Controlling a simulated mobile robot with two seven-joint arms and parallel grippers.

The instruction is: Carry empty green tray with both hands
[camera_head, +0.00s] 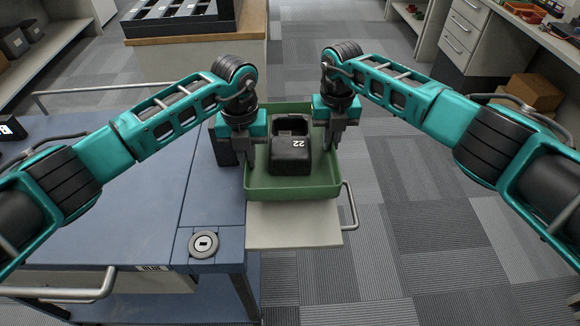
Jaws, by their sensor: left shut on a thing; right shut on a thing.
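The green tray (292,189) is in the middle of the head view, over a pale side shelf of the blue cart. I cannot tell whether it rests on the shelf or is slightly above it. It is not empty: a black radio-like block (290,158) marked "22" is inside it. My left gripper (245,155) is shut on the tray's left wall. My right gripper (331,140) is shut on the tray's right wall. The fingertips are partly hidden against the walls.
The blue cart top (130,205) lies left of the tray, with a round lock plate (203,244) near its corner. The pale shelf (292,228) has a metal rail at its right. A wooden counter (200,45) stands beyond. Grey carpet (400,230) is clear to the right; cardboard boxes (535,92) stand further right.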

